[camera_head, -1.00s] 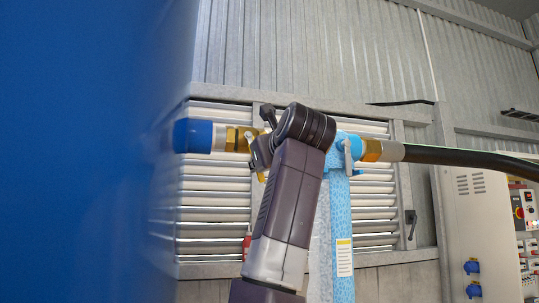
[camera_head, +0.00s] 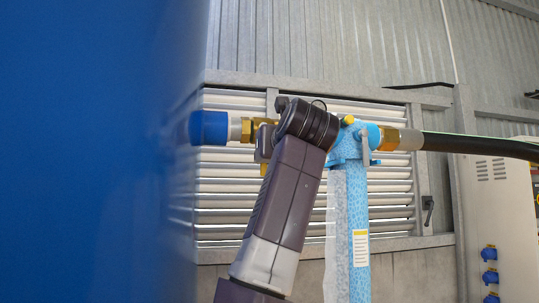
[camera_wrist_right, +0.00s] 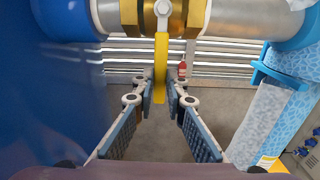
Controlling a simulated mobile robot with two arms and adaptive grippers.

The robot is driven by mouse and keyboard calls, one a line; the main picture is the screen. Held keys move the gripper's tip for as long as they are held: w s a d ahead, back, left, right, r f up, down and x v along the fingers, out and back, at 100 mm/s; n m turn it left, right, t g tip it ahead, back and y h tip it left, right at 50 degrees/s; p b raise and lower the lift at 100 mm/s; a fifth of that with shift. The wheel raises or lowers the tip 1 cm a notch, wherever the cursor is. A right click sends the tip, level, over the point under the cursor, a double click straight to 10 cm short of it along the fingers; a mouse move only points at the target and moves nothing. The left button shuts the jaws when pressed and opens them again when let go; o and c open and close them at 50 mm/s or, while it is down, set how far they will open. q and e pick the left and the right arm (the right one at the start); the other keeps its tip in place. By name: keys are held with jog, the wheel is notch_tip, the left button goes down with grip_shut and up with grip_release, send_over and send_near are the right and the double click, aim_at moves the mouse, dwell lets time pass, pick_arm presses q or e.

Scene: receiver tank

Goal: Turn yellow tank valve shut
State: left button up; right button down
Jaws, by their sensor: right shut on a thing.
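The yellow valve handle (camera_wrist_right: 161,68) hangs down from the brass valve body (camera_wrist_right: 160,18) on the tank pipe in the wrist view. In the head view the brass fitting (camera_head: 248,131) sits between the blue pipe collar (camera_head: 209,128) and my right wrist, and the handle is mostly hidden. My right gripper (camera_wrist_right: 160,88) has its padded fingers on both sides of the handle and is shut on it. The blue tank (camera_head: 90,150) fills the left of the head view. My left gripper is in neither current view.
A light-blue filter column (camera_head: 359,205) stands just right of my right arm, with a black hose (camera_head: 480,146) running right from it. A louvred wall panel (camera_head: 225,190) is behind. A grey cabinet (camera_head: 495,210) is at right.

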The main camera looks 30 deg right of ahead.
jog(key=shift+s+r, duration=0.1)
jog(key=shift+r, duration=0.1)
jog(key=c, duration=1.9)
grip_release()
jog(key=shift+s, duration=0.1)
jog(key=shift+c, duration=0.2)
jog(key=shift+f, duration=0.1)
notch_tip(320, 180, up, 10)
jog(key=shift+s+r, duration=0.1)
jog(key=shift+s, duration=0.05)
jog(key=shift+d, duration=0.15)
